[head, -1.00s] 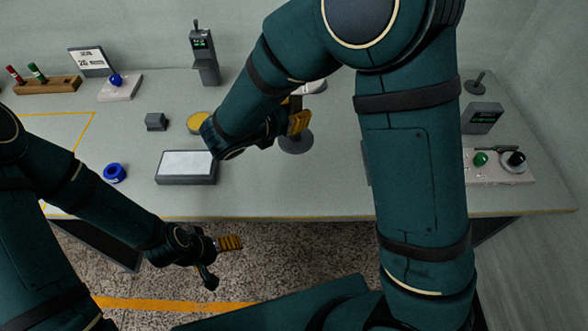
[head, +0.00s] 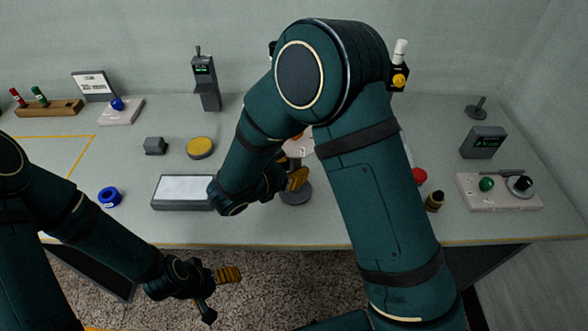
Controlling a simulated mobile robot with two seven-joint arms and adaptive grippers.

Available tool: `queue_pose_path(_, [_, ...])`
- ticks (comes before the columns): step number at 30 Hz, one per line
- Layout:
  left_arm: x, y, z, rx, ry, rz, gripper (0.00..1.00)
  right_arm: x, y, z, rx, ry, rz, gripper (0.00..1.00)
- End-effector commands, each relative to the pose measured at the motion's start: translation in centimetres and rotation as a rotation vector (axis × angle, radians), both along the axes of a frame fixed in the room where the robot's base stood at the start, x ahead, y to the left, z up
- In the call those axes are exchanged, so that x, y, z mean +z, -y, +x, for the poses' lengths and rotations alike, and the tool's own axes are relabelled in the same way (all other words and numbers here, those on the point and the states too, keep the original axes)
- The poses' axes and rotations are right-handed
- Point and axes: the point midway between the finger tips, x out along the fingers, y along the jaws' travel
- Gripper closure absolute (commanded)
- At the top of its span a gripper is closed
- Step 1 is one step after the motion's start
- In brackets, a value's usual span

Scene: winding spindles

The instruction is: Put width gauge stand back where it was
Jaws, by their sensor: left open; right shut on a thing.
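The width gauge stand, as I take it, is a dark stand with a round base (head: 296,194), right of the grey tray in the head view. My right gripper (head: 297,179) is shut on its upper part, above the base. The fingers and my wrist hide most of its post. I cannot tell whether the base touches the table. My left gripper (head: 226,285) is open and empty, off the front edge of the table, above the speckled floor.
A grey tray with a white top (head: 184,190), a yellow disc (head: 200,147), a grey block (head: 155,146) and blue tape (head: 109,197) are left. A dark bottle (head: 434,201), display box (head: 483,143) and control panel (head: 498,193) are right. My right arm hides the middle.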

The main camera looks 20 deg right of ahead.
Motion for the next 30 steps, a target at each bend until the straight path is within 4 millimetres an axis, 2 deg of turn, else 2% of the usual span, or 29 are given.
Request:
queue_pose_path(8, [-0.2,0.0,0.0,0.0,0.001,0.0,0.12,-0.2,0.0,0.0,0.001,0.002,0.0,1.0])
queue_pose_path(9, [-0.3,0.0,0.0,0.0,0.001,0.0,0.12,-0.3,0.0,0.0,0.0,0.0,0.0,0.66])
queue_pose_path(11, [-0.2,0.0,0.0,0.0,0.001,0.0,0.12,-0.2,0.0,0.0,0.0,0.0,0.0,0.47])
queue_pose_path(23, [0.2,0.0,0.0,0.0,0.0,0.0,0.12,0.3,0.0,0.0,0.0,0.001,0.0,0.47])
queue_pose_path(30, [0.9,0.0,-0.1,0.0,-0.003,0.0,0.12,1.8,-3.3,-1.7,0.005,0.001,0.0,0.47])
